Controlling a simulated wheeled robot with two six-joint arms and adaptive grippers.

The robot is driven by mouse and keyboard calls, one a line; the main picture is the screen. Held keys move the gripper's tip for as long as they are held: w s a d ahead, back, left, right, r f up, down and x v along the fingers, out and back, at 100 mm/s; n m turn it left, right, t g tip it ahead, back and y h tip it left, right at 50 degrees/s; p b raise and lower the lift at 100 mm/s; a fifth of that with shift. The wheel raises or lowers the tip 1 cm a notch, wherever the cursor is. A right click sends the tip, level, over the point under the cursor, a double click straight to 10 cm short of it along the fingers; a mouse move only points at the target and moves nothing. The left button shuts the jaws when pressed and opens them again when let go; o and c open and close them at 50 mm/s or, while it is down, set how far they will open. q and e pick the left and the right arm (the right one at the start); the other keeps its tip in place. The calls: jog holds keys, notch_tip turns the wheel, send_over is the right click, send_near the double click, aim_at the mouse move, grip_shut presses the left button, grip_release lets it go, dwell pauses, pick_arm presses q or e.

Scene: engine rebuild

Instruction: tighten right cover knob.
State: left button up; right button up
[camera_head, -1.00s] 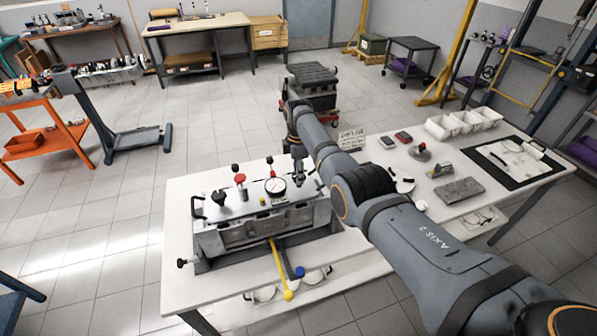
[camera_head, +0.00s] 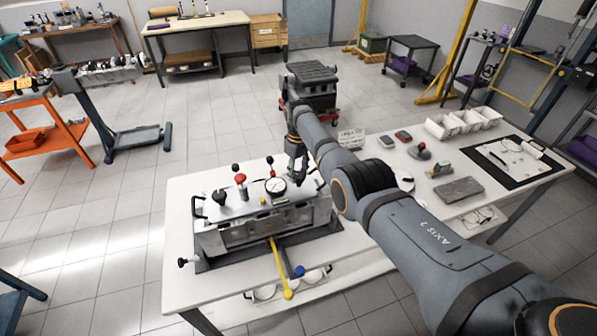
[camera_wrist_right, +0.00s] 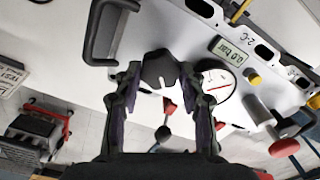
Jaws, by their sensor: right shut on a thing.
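The right cover knob (camera_wrist_right: 158,68) is a black lobed knob at the right end of the pale grey cover (camera_wrist_right: 180,30). My right gripper (camera_wrist_right: 160,78) is shut on it, with one finger on each side in the wrist view. A matching black knob (camera_head: 220,196) stands at the cover's left end. My left gripper is not in view.
A dial gauge (camera_head: 275,186), a red knob (camera_head: 240,178) and black ball-topped levers rise from the cover close to my gripper. A black handle (camera_wrist_right: 104,35) is beside my fingers. White bins (camera_head: 462,123) and a black mat (camera_head: 492,168) lie farther right on the table.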

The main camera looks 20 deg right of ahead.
aim_at(299, 174)
jog(key=m, duration=0.4)
jog(key=shift+m, duration=2)
jog(key=o, duration=1.1)
jog(key=shift+o, duration=0.2)
jog(key=shift+r, duration=0.15)
notch_tip(299, 174, up, 12)
